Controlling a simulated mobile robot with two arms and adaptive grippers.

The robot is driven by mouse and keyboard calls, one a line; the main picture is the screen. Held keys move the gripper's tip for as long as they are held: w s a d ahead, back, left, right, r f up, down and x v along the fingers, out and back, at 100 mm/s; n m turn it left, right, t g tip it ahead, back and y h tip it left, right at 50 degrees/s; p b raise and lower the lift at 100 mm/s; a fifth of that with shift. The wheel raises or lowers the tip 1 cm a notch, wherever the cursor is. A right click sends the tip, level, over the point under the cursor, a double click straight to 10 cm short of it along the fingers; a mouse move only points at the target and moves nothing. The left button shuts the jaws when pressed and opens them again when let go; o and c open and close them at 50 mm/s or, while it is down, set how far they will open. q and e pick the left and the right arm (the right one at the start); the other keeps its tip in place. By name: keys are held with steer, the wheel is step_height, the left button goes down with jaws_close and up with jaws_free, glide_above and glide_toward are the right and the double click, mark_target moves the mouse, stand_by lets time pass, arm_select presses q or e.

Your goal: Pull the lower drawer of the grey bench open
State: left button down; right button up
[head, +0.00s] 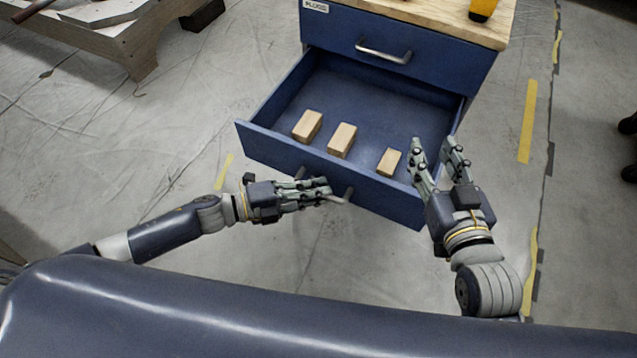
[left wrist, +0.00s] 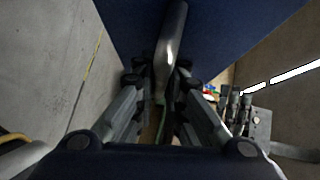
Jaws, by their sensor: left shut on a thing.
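The bench (head: 420,85) looks blue, with a pale wooden top. Its lower drawer (head: 300,160) stands pulled out, its inside open to view. My left gripper (head: 322,190) is shut on the bar handle (head: 341,197) of the drawer front. In the left wrist view the handle (left wrist: 172,45) runs between the fingers, against the blue front. My right gripper (head: 434,143) is open and empty, its fingers spread at the right end of the drawer front. I cannot tell whether it touches the drawer.
Three wooden blocks (head: 341,140) lie inside the drawer. The closed upper drawer has its own handle (head: 384,52). A yellow and black object (head: 483,9) stands on the bench top. A wooden platform (head: 120,35) is at the upper left. The floor left of the drawer is clear.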

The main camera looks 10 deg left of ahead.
stand_by(0.3)
arm_select(q)
steer(key=c, duration=1.9)
jaws_free()
steer(key=v, duration=1.2)
steer(key=shift+s, duration=0.1)
steer(key=shift+a, duration=0.1)
